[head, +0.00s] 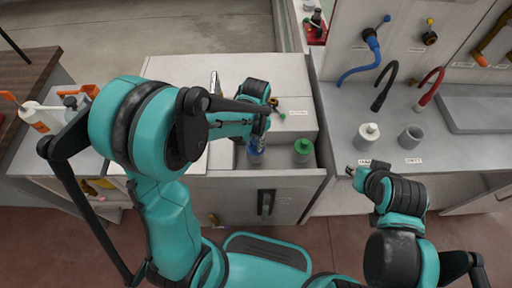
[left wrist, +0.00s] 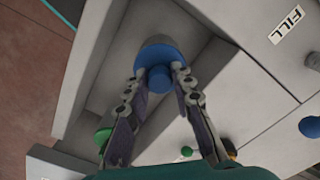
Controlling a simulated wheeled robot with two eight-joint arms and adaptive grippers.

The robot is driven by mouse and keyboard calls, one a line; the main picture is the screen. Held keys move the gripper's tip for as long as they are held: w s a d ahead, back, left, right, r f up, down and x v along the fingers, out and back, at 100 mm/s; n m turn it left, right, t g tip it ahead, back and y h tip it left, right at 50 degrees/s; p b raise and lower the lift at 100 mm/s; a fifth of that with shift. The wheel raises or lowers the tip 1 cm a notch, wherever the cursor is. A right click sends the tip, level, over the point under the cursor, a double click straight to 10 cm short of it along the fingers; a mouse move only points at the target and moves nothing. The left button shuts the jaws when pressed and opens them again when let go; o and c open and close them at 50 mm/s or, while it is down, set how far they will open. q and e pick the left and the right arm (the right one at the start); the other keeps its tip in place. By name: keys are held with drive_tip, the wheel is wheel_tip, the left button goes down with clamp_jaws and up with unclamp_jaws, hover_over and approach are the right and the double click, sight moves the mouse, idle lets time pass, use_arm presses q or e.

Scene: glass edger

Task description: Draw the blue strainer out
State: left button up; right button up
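The blue strainer (left wrist: 157,52) has a round top with a knob and sits in an open recess at the front of the white machine. It also shows in the head view (head: 255,150), partly hidden by my left gripper (head: 263,130). In the left wrist view my left gripper (left wrist: 159,77) has its fingers apart on either side of the blue knob, close to it. I cannot tell whether they touch it. My right gripper (head: 352,171) is off to the right by the bench front, away from the strainer; its finger opening is too small to judge.
A green-topped part (head: 304,148) sits in the same recess, right of the strainer. A white bottle (head: 367,136) and a grey cup (head: 410,137) stand on the right bench (head: 460,152). Blue, black and red hoses hang behind them. Bottles stand at the far left.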

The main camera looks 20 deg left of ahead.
use_arm(q)
clamp_jaws()
drive_tip(key=shift+r+p, duration=0.45)
drive_tip(key=shift+r, duration=0.2)
drive_tip(key=shift+r+p, duration=2.8)
drive_tip(key=shift+r, duration=0.85)
drive_tip(key=shift+r, duration=0.1)
wheel_tip(320, 180, up, 4)
drive_tip(key=p, duration=0.3)
